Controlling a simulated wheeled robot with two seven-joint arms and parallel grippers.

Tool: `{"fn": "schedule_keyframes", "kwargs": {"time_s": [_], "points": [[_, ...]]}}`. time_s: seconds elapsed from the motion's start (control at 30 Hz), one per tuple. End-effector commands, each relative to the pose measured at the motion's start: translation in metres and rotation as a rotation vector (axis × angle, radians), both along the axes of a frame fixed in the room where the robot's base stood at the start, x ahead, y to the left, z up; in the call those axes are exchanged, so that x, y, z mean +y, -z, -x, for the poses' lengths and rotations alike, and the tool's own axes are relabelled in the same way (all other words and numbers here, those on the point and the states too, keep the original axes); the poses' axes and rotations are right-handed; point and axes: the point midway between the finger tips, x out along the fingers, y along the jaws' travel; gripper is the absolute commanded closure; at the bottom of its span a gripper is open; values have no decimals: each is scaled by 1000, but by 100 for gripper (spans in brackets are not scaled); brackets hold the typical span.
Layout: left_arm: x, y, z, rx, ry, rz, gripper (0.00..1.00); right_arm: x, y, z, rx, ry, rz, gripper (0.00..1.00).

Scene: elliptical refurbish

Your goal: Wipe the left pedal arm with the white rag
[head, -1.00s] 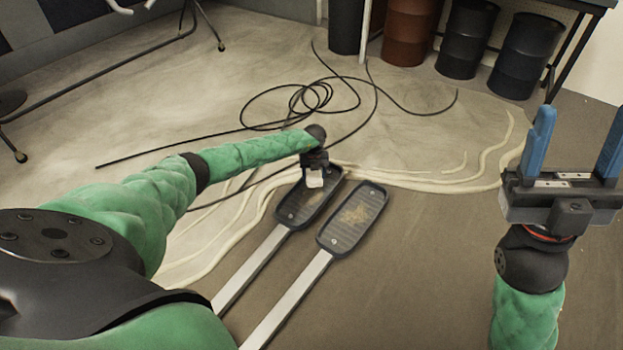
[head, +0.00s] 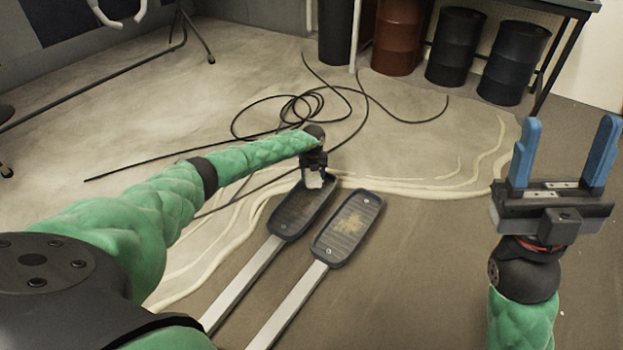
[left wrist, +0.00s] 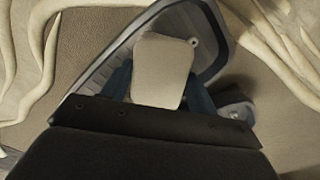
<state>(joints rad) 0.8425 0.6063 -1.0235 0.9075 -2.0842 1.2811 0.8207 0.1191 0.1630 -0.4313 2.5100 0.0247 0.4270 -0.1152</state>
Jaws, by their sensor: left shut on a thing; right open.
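The white rag (head: 314,180) is a small pale block held between the fingers of my left gripper (head: 314,172). In the left wrist view the rag (left wrist: 162,70) sits between the blue fingers, over the far end of a dark pedal (left wrist: 208,40). In the head view the left pedal (head: 298,212) is a dark tray on a light bar, the left pedal arm (head: 240,285). The rag is at the pedal's far end, away from the arm; I cannot tell whether it touches. My right gripper (head: 563,160) is open and empty, raised at the right.
The right pedal (head: 350,228), with brownish stains, lies close beside the left one on its own light bar (head: 290,305). A black cable (head: 290,115) is coiled on the floor beyond. Barrels (head: 455,45) and a table (head: 560,8) stand at the back. Floor right of the pedals is clear.

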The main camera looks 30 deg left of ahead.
Motion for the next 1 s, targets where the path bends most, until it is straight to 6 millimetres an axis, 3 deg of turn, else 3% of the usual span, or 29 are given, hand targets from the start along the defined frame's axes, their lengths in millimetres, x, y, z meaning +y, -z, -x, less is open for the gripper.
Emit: {"fn": "schedule_keyframes", "kwargs": {"time_s": [0.27, 0.8, 1.0], "points": [[0, -5, 4, 1, 0, -1, 62, 0, -12, 0, 0, 0, 0, 44], [2, -8, 33, -1, 1, -1, 62, 0, -51, 0, 0, 0, 0, 44], [2, -5, 37, 0, 0, 0, 62, 0, -53, 0, 0, 0, 0, 44]]}}
